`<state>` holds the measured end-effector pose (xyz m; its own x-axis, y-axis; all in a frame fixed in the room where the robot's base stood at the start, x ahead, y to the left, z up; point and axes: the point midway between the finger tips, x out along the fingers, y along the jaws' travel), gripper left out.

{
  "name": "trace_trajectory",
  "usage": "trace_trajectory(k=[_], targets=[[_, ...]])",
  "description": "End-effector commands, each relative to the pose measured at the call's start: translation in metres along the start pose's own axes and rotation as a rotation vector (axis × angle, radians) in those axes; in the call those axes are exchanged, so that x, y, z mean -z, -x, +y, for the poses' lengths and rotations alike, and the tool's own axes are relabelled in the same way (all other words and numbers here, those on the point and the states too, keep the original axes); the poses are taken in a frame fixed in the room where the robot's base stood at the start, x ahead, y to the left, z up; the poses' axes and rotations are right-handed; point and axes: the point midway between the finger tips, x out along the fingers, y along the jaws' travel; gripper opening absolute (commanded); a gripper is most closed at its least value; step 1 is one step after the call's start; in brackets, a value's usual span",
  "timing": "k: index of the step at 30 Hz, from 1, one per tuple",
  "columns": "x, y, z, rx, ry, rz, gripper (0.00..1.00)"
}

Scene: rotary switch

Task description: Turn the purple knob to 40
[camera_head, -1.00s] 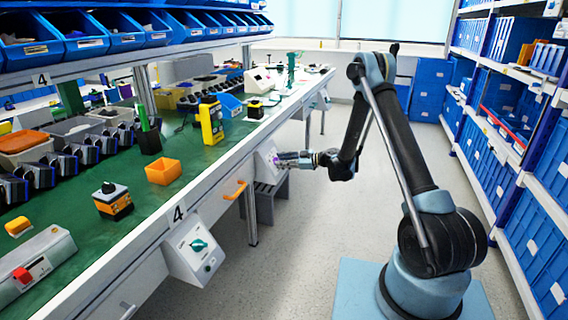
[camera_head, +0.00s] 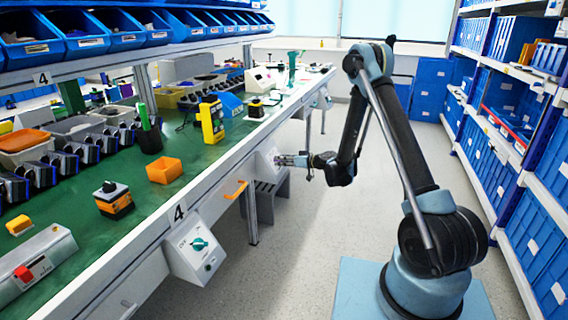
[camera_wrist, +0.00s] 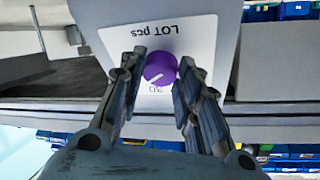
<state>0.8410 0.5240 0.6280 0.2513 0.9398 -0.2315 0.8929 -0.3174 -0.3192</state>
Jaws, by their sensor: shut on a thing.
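The purple knob (camera_wrist: 160,69) sits on a white dial plate (camera_wrist: 200,35) marked "LOT pcs", which appears upside down in the wrist view. A white pointer line on the knob points toward the lower left, near a partly visible "30". My gripper (camera_wrist: 162,62) is shut on the knob, with one finger on each side. The fingers hide part of the scale, and I cannot see a 40. In the head view, my gripper (camera_head: 286,160) is at the white switch box (camera_head: 265,163) on the bench front, and the knob is tiny there.
A second switch box (camera_head: 198,252) with a teal knob (camera_head: 199,243) hangs nearer on the bench front. An orange handle (camera_head: 236,190) lies between the boxes. A grey stool (camera_head: 270,190) stands below the bench. The aisle floor (camera_head: 300,255) is clear.

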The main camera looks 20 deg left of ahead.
Motion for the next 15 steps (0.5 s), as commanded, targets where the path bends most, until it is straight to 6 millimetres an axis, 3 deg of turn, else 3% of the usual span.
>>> trace_trajectory(k=[15], targets=[[0.001,-0.0019,0.0,-0.02,-0.059,-0.002,0.07]])
